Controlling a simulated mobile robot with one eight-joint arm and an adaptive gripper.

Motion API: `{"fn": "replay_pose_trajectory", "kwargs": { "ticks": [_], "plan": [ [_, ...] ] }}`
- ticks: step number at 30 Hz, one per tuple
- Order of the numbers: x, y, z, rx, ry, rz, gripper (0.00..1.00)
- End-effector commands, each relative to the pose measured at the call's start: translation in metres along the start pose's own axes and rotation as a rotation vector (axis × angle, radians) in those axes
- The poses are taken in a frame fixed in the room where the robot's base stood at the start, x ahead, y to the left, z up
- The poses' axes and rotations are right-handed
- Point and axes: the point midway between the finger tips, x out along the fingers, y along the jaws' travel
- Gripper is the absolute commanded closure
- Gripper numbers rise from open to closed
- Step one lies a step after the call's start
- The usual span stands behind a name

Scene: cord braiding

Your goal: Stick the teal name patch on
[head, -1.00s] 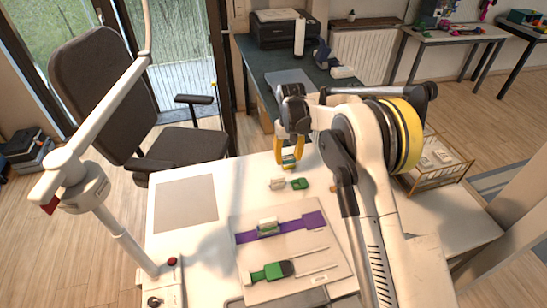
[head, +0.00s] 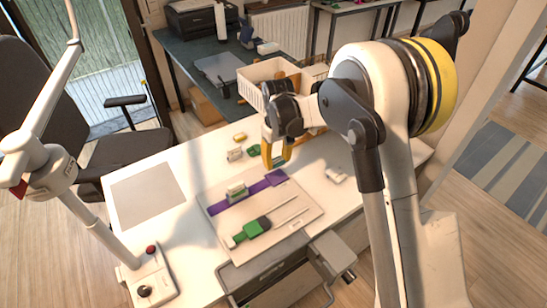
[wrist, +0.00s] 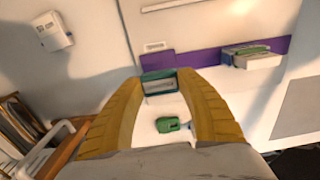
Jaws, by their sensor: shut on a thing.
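My gripper (head: 275,160) has yellow fingers and is shut on the teal name patch (wrist: 158,75), a small teal piece with a pale panel, seen between the fingertips in the wrist view. In the head view the gripper is over the table's back right part, behind the board. The purple strap (head: 262,187) lies across the pale board and also shows beyond the patch in the wrist view (wrist: 205,58). A pale block with a green top (head: 237,191) sits on the strap. I cannot tell whether the patch touches anything below.
A green piece (head: 253,150) and a pale block (head: 235,155) lie left of my gripper. A green strap piece with a dark end (head: 247,232) lies on the board's front. A white basket (head: 262,80) stands behind. The grey mat (head: 148,194) at left is bare.

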Motion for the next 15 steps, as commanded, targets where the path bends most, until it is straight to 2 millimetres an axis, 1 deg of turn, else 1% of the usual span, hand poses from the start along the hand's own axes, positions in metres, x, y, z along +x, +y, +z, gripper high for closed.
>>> {"fn": "replay_pose_trajectory", "kwargs": {
  "ticks": [8,15],
  "plan": [
    [0.018,0.0,0.0,0.001,0.0,0.0,0.69],
    [0.039,0.0,-0.001,0.001,0.0,0.0,0.69]
  ]
}}
